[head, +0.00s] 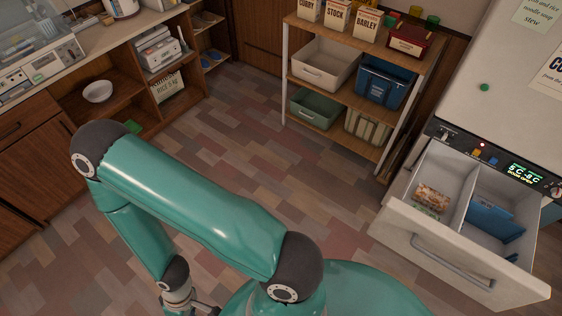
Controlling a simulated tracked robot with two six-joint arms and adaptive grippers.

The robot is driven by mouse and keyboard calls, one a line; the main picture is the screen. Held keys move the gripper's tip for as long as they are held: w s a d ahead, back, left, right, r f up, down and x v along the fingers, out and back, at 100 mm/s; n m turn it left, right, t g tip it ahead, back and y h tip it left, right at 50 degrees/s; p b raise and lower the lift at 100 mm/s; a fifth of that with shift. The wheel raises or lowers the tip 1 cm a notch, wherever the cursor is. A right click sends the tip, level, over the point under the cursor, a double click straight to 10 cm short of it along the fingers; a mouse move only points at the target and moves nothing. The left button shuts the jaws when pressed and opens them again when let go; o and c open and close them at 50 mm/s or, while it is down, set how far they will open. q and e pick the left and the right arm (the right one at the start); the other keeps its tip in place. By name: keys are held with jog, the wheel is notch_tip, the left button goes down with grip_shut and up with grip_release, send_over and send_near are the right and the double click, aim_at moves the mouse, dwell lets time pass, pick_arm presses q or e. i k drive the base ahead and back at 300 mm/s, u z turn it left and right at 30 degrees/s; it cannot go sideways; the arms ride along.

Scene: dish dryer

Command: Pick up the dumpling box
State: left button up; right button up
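The freezer drawer (432,252) at the right stands pulled open, with a divider between two compartments. A small brown-and-pale package with some green (432,197) lies in its left compartment. It may be the dumpling box, but its label is too small to read. Blue items (490,220) lie in the right compartment. My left gripper (203,309) shows only in part at the bottom edge, far left of the drawer and over the floor. Its fingertips are cut off, so I cannot tell its opening. My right gripper is out of view.
A shelf unit (335,133) at the back holds labelled boxes, bins and a dark red box (408,40). A wooden counter (30,108) with an open cabinet and a white bowl (97,91) runs along the left. The floor (235,150) between is clear.

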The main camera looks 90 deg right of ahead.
aim_at(426, 196)
jog(key=u, duration=0.5)
jog(key=i, duration=0.4)
jog(key=z, duration=2.6)
jog(key=i, duration=0.25)
jog(key=z, duration=2)
jog(key=k, duration=0.55)
jog(key=z, duration=0.4)
jog(key=i, duration=1.6)
jog(key=u, duration=0.35)
